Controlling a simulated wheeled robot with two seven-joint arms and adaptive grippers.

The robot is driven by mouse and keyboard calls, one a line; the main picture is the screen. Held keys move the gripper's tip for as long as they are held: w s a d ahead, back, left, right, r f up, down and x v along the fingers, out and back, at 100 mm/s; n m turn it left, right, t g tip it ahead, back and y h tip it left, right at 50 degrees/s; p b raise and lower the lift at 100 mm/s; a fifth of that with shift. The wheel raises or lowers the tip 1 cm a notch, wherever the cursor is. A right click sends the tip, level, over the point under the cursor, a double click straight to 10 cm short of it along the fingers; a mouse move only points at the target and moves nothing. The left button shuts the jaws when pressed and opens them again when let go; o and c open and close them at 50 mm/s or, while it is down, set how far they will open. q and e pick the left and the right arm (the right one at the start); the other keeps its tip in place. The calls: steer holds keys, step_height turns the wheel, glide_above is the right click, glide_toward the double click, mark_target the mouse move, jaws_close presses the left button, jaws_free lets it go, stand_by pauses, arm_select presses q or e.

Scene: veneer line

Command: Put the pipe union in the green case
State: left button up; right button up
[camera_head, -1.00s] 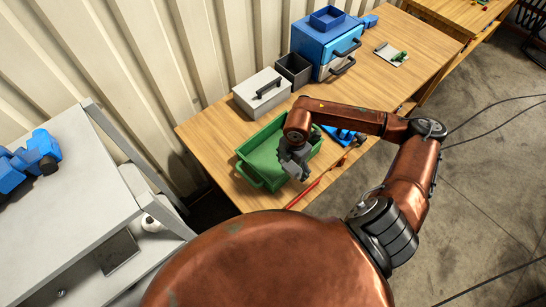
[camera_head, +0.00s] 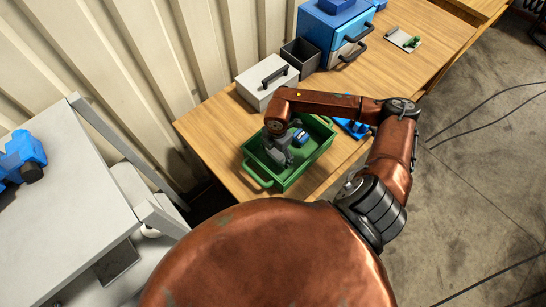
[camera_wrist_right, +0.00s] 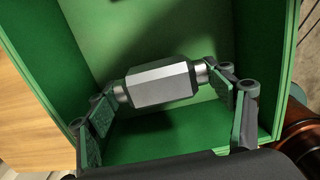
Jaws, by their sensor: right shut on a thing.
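The pipe union (camera_wrist_right: 160,84) is a grey metal piece with a hexagonal middle and round silver ends. My right gripper (camera_head: 280,152) is shut on it, one finger at each end, as the right wrist view (camera_wrist_right: 165,95) shows. The union lies across the jaws, slightly tilted. The green case (camera_head: 266,183) is an open tray with end handles on the wooden table. The gripper is down over the left part of the case, and its green walls (camera_wrist_right: 278,75) surround the union in the right wrist view. I cannot tell whether the union touches the floor. My left gripper is out of view.
A grey lidded box (camera_head: 262,90), a dark open bin (camera_head: 301,55) and a blue drawer unit (camera_head: 325,38) stand behind. Another blue item (camera_head: 352,127) lies right of the case. A grey bench (camera_head: 70,215) stands at left.

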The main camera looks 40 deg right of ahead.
mark_target(277, 154)
step_height(277, 154, down, 2)
steer(key=shift+f+b, duration=0.15)
steer(key=shift+b, duration=0.2)
steer(key=shift+s+f, duration=0.1)
steer(key=shift+s+r, duration=0.15)
steer(key=shift+r, duration=0.05)
steer(key=shift+f, duration=0.25)
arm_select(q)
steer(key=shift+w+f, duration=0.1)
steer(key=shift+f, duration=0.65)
arm_select(e)
steer(key=o, duration=1.5)
steer(key=shift+c, duration=0.2)
steer(key=shift+r, duration=0.15)
steer(key=shift+r, duration=0.3)
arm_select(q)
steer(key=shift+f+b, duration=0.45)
arm_select(e)
step_height(277, 154, up, 12)
steer(key=shift+f, duration=0.25)
